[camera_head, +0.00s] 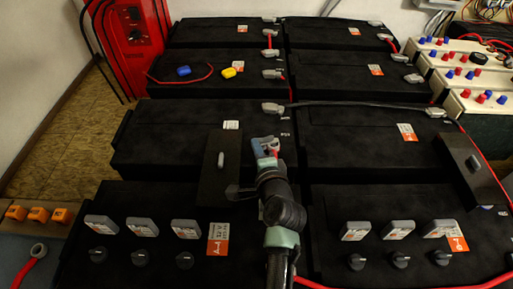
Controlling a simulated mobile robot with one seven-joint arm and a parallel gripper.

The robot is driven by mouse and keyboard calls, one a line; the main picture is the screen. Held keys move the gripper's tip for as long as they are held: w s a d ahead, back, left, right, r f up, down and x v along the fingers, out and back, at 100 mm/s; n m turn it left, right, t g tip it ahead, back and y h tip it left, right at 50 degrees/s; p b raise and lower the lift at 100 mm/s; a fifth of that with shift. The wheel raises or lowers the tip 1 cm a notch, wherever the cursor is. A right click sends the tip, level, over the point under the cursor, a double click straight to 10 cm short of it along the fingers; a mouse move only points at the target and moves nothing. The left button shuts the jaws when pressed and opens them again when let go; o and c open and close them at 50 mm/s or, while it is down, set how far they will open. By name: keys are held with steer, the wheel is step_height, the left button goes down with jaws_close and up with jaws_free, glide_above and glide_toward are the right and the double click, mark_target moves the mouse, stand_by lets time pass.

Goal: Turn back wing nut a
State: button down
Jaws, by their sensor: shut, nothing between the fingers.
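No wing nut can be told for certain at this size, and no letter a is readable. A small grey upright piece (221,159) stands on a dark raised block (210,185) left of my gripper. A similar block (476,170) with a small grey piece is at the right. Dark knobs show in two rows at the front, a left one (140,257) and a right one (400,261). My gripper (266,147) is shut and empty above the middle batteries, near a grey terminal clamp. Contact with anything cannot be told.
Large black batteries (165,125) fill the floor in rows. Grey labelled caps (141,226) stand along the front. A red charger (134,40) is at the back left, a panel of red and blue knobs (465,75) at the right. A black cable (375,105) crosses the right battery.

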steer(key=shift+w, duration=0.1)
steer(key=shift+w+a+r, duration=0.1)
steer(key=shift+w+a, duration=0.3)
steer(key=shift+w, duration=0.1)
steer(key=shift+w+a+p, duration=0.15)
steer(key=shift+a+p, duration=0.1)
steer(key=shift+p, duration=0.1)
steer(key=shift+r, duration=0.1)
steer(key=shift+a, duration=0.1)
